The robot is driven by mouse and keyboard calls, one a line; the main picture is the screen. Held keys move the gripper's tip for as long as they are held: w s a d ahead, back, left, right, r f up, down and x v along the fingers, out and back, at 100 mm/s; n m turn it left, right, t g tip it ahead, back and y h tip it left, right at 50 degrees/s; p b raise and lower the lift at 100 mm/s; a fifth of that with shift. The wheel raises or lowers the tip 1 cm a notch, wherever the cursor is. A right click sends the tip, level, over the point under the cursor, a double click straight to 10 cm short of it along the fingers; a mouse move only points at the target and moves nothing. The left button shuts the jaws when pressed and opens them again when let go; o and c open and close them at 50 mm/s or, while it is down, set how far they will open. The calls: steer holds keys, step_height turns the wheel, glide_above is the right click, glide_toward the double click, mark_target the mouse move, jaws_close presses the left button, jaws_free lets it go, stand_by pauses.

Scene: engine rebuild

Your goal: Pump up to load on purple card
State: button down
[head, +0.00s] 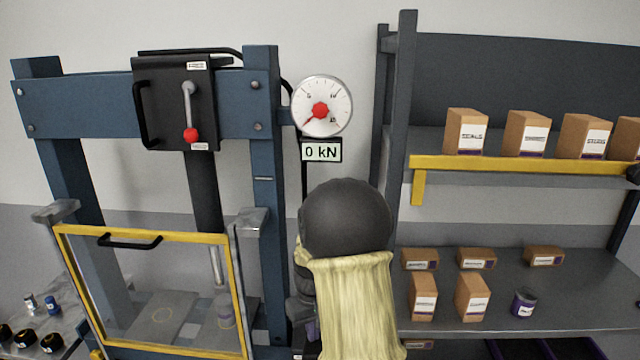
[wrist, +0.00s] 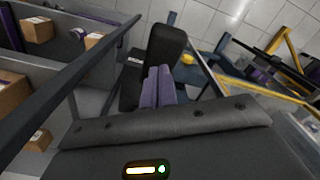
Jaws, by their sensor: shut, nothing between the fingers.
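The blue press (head: 263,150) stands at left in the head view. Its round gauge (head: 322,106) has a red hub and needle at the low end; the readout (head: 321,151) below says 0 kN. A lever with a red knob (head: 190,134) hangs on the black box. My gripper (wrist: 160,84) shows in the wrist view with its purple fingers together, empty. A black upright block (wrist: 165,45) is just beyond the fingertips; I cannot tell if they touch or if it belongs to the pump. My arm hides the area right of the press. I cannot make out a purple card.
A yellow-framed guard (head: 239,300) covers the press opening. A grey shelf rack (head: 600,285) at right holds several cardboard boxes and a purple can (head: 524,302). A side table (head: 70,325) with small parts is at the lower left.

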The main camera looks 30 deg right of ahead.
stand_by(0.5)
steer(key=shift+f+b, duration=0.8)
steer(key=shift+f, duration=0.1)
step_height(320, 180, down, 14)
steer(key=b, duration=1)
step_height(320, 180, up, 16)
steer(key=p, duration=1.3)
steer(key=shift+f+b, duration=0.6)
steer(key=shift+f, duration=0.4)
